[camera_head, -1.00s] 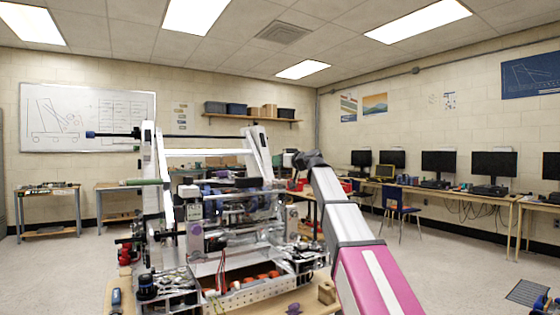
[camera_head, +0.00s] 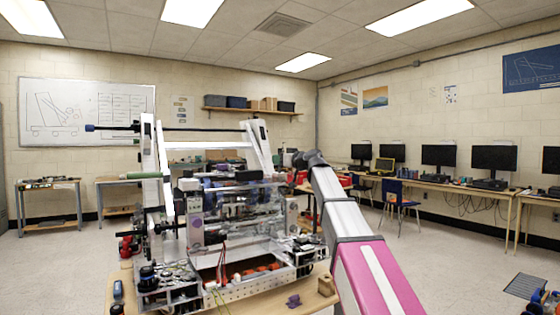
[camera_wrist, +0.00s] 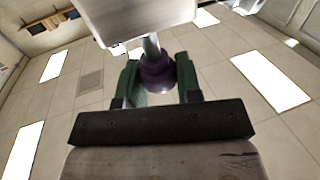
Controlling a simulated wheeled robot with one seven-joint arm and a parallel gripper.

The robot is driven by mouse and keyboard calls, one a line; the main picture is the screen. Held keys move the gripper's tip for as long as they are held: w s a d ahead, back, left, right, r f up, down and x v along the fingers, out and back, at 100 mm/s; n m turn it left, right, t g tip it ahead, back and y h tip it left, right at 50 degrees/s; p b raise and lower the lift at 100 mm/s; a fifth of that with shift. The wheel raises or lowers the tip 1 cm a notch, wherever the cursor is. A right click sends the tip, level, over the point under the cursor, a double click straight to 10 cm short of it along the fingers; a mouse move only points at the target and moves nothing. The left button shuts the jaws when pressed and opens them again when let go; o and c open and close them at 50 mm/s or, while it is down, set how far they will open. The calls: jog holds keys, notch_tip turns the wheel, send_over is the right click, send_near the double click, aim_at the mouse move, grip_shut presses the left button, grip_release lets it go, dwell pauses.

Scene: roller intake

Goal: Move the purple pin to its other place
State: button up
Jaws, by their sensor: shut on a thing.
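In the wrist view, my gripper (camera_wrist: 157,72) has its two green fingers on either side of a dark purple pin (camera_wrist: 156,76) with a round, flanged head. The pin's grey shaft (camera_wrist: 151,45) runs up toward a pale metal part (camera_wrist: 140,15). Whether the shaft is inside that part or just in front of it cannot be told. In the head view, my pink and white arm reaches to the machine (camera_head: 215,220), and the gripper and held pin cannot be made out there. A small purple piece (camera_head: 293,300) lies on the wooden board (camera_head: 318,300).
The machine has upright white side plates (camera_head: 152,165) and dark cross rods. A perforated tray (camera_head: 250,288) with orange-red pieces sits at its front. A wooden block (camera_head: 326,285) stands near my arm. Desks with monitors (camera_head: 438,157) line the right wall.

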aim_at(280, 169)
jog(key=shift+f, duration=1.45)
dwell(1.1)
jog(key=o, duration=1.1)
jog(key=shift+c, duration=0.2)
